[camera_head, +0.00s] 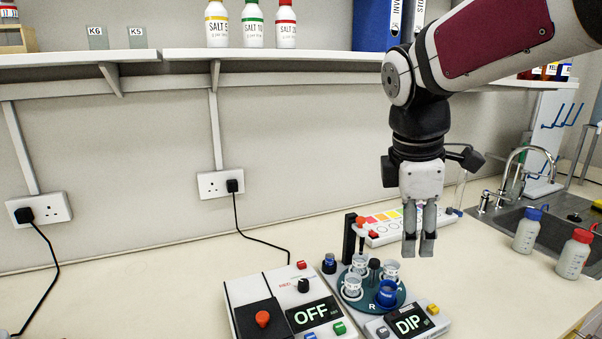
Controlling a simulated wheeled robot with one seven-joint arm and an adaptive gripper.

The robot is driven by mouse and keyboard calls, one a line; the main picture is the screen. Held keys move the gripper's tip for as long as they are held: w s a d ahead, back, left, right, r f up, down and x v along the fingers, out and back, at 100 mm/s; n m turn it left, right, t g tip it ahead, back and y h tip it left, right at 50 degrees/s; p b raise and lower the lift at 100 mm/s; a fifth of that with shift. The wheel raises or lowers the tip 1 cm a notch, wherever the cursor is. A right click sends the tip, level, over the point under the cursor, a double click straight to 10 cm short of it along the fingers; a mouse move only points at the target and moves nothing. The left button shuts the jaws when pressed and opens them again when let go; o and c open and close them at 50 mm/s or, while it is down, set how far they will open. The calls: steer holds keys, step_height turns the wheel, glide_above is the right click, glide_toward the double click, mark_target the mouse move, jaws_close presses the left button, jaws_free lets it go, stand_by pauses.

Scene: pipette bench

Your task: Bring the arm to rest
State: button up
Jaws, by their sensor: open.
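My gripper (418,246) hangs from my arm with its fingers pointing down. It is above the bench, behind and to the right of a round carousel. The two fingers are open with a narrow gap between them, and nothing shows in them. The gripper appears clear of the things on the bench.
The carousel (372,312) holds several small beakers, one of them blue (387,292). Its unit reads DIP (408,322). A box reading OFF (312,312) stands left of it. Bottles stand by the sink at right (527,230). A shelf (285,56) runs behind. Bench front right is clear.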

steer(key=s+f+m+t+y, duration=0.1)
steer(key=s+f+m, duration=0.1)
steer(key=s+m, duration=0.6)
steer(key=s+d+f+m+t+y, duration=0.1)
steer(key=s+f+m, duration=0.1)
steer(key=s+m, duration=0.6)
steer(key=shift+s+d+t, duration=0.3)
steer(key=shift+s, duration=0.9)
